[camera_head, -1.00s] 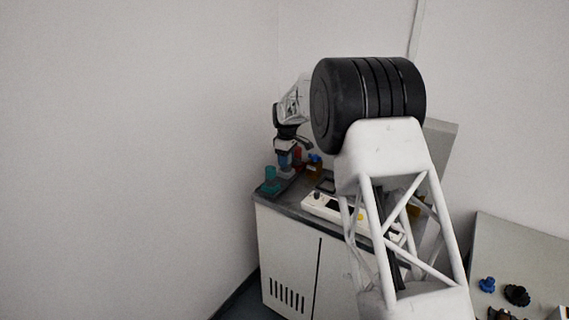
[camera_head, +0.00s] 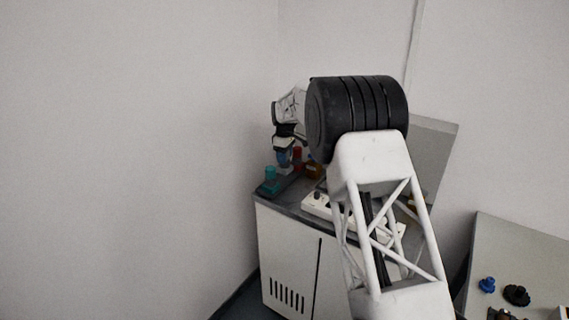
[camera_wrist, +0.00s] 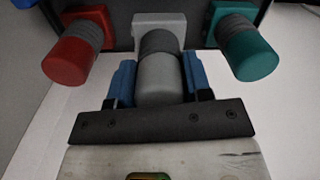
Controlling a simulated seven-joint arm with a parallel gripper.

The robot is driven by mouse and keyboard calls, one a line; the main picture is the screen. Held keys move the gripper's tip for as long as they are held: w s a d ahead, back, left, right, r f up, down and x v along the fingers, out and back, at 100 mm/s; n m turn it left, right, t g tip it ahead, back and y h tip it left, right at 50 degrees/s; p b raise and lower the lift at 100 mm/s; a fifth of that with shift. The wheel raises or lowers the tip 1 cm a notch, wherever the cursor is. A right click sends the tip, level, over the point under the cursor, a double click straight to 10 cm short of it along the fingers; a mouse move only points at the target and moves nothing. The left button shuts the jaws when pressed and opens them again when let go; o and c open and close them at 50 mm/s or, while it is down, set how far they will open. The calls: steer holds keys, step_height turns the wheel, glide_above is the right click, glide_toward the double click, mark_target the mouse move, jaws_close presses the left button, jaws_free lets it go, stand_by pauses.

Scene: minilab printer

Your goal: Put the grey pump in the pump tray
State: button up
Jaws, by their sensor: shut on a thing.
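The grey pump (camera_wrist: 158,77) has a dark ribbed collar and a pale square base; its round end points toward the wrist camera. My gripper (camera_wrist: 157,78) is shut on it, with one blue finger on each side. The grey pump shows there only as a small pale patch below the fingers. I cannot tell whether its base touches the tray.
A red pump (camera_wrist: 70,60) and a teal pump (camera_wrist: 248,54) flank the grey one closely. A white panel device (camera_head: 318,206) sits on the counter to the right. Another table (camera_head: 520,250) with small parts stands at far right.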

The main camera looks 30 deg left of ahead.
steer(key=shift+f, duration=1.55)
steer(key=shift+f, duration=0.1)
steer(key=o, duration=1.1)
steer(key=shift+o, duration=0.2)
step_height(320, 180, up, 12)
steer(key=shift+w+r, duration=0.1)
